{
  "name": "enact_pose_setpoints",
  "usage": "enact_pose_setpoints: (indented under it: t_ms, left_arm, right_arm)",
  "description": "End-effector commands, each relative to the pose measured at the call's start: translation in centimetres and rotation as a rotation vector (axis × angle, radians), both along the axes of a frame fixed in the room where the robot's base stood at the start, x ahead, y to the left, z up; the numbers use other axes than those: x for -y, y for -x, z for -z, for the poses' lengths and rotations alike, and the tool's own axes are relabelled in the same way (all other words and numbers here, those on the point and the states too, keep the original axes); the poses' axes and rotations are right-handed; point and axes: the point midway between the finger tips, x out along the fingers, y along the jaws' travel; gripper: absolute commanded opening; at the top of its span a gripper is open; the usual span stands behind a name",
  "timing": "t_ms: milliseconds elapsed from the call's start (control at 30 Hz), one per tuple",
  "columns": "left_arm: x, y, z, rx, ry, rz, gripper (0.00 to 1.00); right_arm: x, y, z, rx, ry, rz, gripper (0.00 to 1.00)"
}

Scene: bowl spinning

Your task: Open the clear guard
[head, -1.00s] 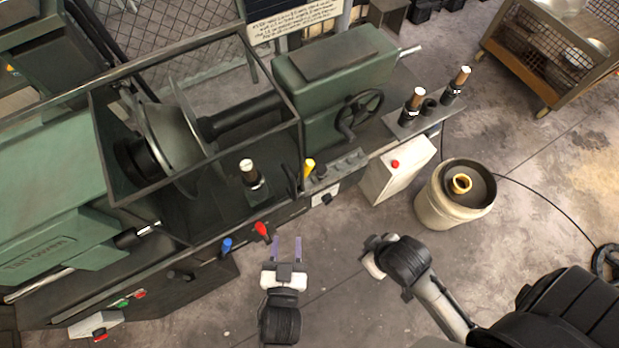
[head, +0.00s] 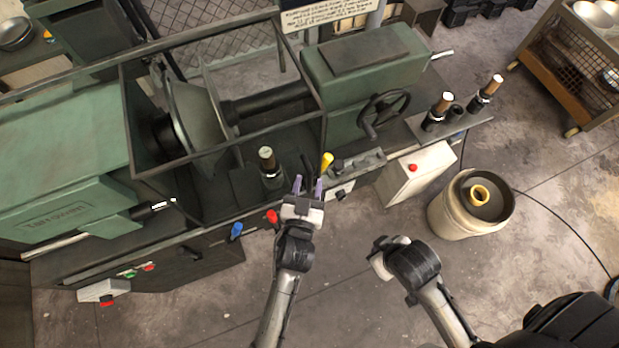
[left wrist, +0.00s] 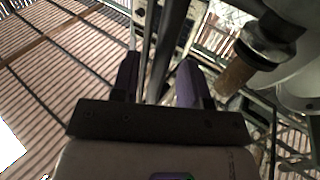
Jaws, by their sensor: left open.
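The clear guard (head: 225,147) is a dark-framed see-through box over the green lathe's spindle in the head view. It appears closed over a pale disc. My left gripper (head: 309,186) is open just in front of the lathe, below the guard's front right corner in the picture. In the left wrist view, my left gripper's purple fingers (left wrist: 158,80) are apart, with a dark bar showing between them. I cannot tell whether that bar is within the grip or behind it. My right gripper (head: 378,258) hangs over the floor; its fingers cannot be made out.
A yellow-topped lever (head: 327,161) stands close to my left gripper. A wooden-topped post (head: 266,158) stands on the lathe. A handwheel (head: 383,114) and a white box with a red button (head: 420,170) are to the right, near a cream bucket (head: 450,216).

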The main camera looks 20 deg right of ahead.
Motion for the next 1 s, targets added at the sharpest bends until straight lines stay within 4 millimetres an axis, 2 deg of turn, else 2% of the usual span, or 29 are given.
enact_pose_setpoints:
  t_ms: [200,567,1000]
  left_arm:
    - [0.75,-1.08,-0.03,0.000,0.000,0.000,0.41]
    - [0.86,-1.24,-0.02,0.000,0.000,0.000,0.40]
    - [0.84,-1.22,-0.02,0.000,0.000,0.000,0.00]
  right_arm:
    - [-0.15,0.01,0.09,-0.001,-0.005,0.004,0.00]
    - [-0.36,0.02,0.08,-0.001,-0.012,0.008,0.00]
    - [-0.27,0.03,0.08,-0.001,-0.009,0.005,0.00]
